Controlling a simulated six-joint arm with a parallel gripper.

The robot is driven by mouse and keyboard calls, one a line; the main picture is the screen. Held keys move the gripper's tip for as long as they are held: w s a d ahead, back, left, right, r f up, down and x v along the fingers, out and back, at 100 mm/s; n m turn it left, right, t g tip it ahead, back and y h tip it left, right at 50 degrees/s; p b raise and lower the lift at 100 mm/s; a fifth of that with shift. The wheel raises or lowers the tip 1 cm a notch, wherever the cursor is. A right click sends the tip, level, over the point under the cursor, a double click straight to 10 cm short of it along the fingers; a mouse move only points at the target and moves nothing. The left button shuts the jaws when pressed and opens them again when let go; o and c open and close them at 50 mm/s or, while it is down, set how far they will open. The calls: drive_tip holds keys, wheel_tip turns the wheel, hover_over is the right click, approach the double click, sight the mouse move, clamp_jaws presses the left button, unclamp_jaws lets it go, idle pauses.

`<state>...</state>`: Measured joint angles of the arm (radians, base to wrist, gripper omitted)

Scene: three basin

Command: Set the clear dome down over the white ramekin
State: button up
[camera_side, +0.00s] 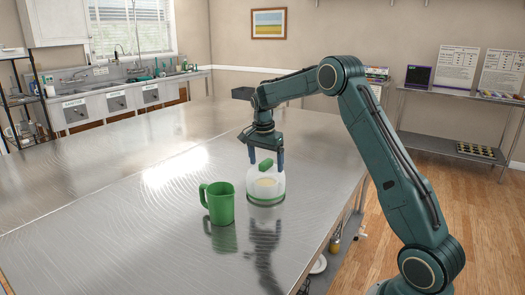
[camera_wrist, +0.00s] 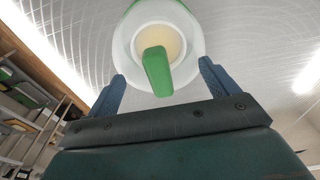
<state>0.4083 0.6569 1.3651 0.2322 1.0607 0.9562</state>
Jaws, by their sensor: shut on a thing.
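The clear dome (camera_side: 251,182) has a green handle (camera_side: 265,165) on top and a green rim near its base. It is upright on the metal table, around the white ramekin (camera_side: 267,189), whose pale contents show through it. I cannot tell whether the rim touches the tabletop. My gripper (camera_side: 266,160) points down from above, with its blue fingers either side of the handle, and is shut on the dome. In the wrist view, the green handle (camera_wrist: 156,72) lies between the fingers, and the ramekin's pale contents (camera_wrist: 160,37) show below it.
A green mug (camera_side: 219,205) stands just left of the dome, with a small gap. The metal table (camera_side: 90,215) is otherwise clear to the left and behind. Its right edge lies a short way right of the dome.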

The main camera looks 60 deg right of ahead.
drive_tip(key=shift+o, duration=0.3)
drive_tip(key=o, duration=0.5)
drive_tip(key=shift+r, duration=0.1)
drive_tip(key=shift+a+r, duration=0.2)
drive_tip(key=shift+r, duration=1.2)
wheel_tip(320, 180, up, 7)
drive_tip(key=a, duration=0.1)
drive_tip(key=shift+r, duration=0.2)
